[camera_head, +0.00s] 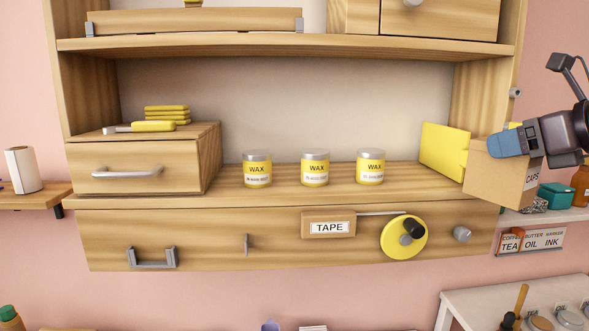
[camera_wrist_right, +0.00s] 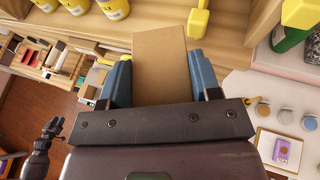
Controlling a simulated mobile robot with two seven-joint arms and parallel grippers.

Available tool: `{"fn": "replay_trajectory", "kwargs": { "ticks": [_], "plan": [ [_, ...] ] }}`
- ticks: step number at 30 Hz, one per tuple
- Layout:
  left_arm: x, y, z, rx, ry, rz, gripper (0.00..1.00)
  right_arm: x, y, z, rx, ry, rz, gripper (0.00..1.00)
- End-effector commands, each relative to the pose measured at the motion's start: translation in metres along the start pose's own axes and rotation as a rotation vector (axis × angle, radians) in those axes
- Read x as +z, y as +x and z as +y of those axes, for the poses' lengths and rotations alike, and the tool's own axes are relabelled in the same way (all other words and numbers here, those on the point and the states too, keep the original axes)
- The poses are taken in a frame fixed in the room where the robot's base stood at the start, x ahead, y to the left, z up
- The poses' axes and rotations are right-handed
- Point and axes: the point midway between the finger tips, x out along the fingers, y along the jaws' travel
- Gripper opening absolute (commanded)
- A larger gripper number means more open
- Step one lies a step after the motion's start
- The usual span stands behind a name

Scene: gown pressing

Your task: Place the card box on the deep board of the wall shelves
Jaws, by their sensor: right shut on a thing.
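The card box (camera_head: 503,175) is a plain brown carton with dark lettering on one side. My right gripper (camera_head: 516,143) is shut on it, with blue fingers on either side. In the right wrist view the box (camera_wrist_right: 160,62) sits between both fingers. The box is at the right end of the wall shelves' wide lower board (camera_head: 290,198), tilted, in front of the yellow block. I cannot tell whether it touches the board. A dark arm, probably my left, shows in the right wrist view with its gripper (camera_wrist_right: 52,128) small and unclear.
Three wax jars (camera_head: 314,168) stand mid-board. A yellow block (camera_head: 444,150) stands at its right end, close to the box. A wooden drawer box (camera_head: 150,165) fills the left. The upper board (camera_head: 290,45) is overhead. Bare board lies in front of the jars.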

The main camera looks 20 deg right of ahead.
Motion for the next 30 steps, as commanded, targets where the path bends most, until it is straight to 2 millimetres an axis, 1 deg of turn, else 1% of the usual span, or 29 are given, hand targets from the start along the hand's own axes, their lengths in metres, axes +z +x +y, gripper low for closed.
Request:
{"fn": "replay_trajectory", "kwargs": {
  "ticks": [5, 8, 11, 22, 30],
  "plan": [
    [0.007, -0.004, -0.001, -0.002, -0.002, -0.015, 0.43, 0.001, 0.000, 0.000, 0.000, 0.000, -0.001, 0.30],
    [0.013, -0.007, -0.001, -0.004, -0.003, -0.028, 0.43, 0.004, 0.006, 0.000, 0.001, 0.000, -0.001, 0.30],
    [0.014, -0.010, -0.001, -0.005, -0.004, -0.036, 0.43, 0.011, 0.020, 0.000, 0.001, -0.001, -0.001, 0.30],
    [-0.004, -0.014, -0.002, -0.003, -0.004, -0.020, 0.43, 0.037, 0.079, 0.000, 0.001, 0.001, -0.003, 0.30],
    [-0.010, -0.019, -0.003, -0.003, -0.005, -0.027, 0.43, 0.053, 0.119, 0.000, 0.001, 0.002, -0.003, 0.30]
  ]
}}
